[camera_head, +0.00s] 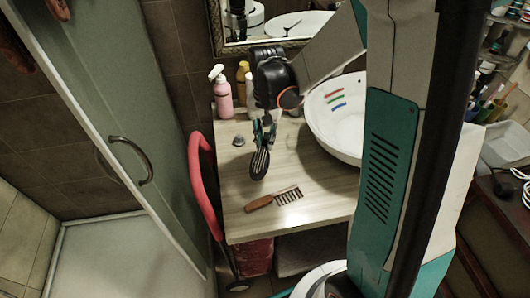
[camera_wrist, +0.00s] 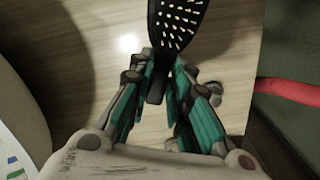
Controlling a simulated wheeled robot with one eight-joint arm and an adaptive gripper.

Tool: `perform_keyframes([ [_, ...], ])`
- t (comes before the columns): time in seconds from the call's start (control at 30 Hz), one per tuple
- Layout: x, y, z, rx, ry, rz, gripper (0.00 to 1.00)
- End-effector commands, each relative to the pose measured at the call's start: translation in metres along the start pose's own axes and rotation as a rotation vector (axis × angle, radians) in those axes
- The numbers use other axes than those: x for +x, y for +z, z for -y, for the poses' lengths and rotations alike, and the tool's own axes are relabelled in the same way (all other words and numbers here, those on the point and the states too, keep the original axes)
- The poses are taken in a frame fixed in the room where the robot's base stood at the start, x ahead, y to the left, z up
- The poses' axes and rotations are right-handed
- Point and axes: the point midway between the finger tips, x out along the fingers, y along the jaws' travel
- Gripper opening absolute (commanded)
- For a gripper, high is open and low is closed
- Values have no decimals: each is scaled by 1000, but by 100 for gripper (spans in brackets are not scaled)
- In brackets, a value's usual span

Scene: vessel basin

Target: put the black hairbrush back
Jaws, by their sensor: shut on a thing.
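The black hairbrush (camera_head: 259,164) hangs from my gripper (camera_head: 264,129) above the wooden counter (camera_head: 318,175), its oval head pointing down in the head view. In the wrist view the hairbrush (camera_wrist: 180,22) shows its black head with pale bristle tips at the top. Its handle runs down between the teal fingers of my gripper (camera_wrist: 163,75), which are shut on it. The far end of the handle is partly hidden between the fingers.
A wooden-handled comb (camera_head: 262,202) lies on the counter near its front edge. A white basin (camera_head: 338,140) stands at the right. A red curved tube (camera_head: 203,190) runs along the counter's left side.

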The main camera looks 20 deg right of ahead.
Motion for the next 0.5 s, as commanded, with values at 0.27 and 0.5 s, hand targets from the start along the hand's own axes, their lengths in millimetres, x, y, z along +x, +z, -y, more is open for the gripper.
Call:
perform_keyframes([
  [0.27, 20, -1, 0, 0, 0, 0, 0],
  [0.5, 52, -3, 0, 0, 0, 0, 0],
])
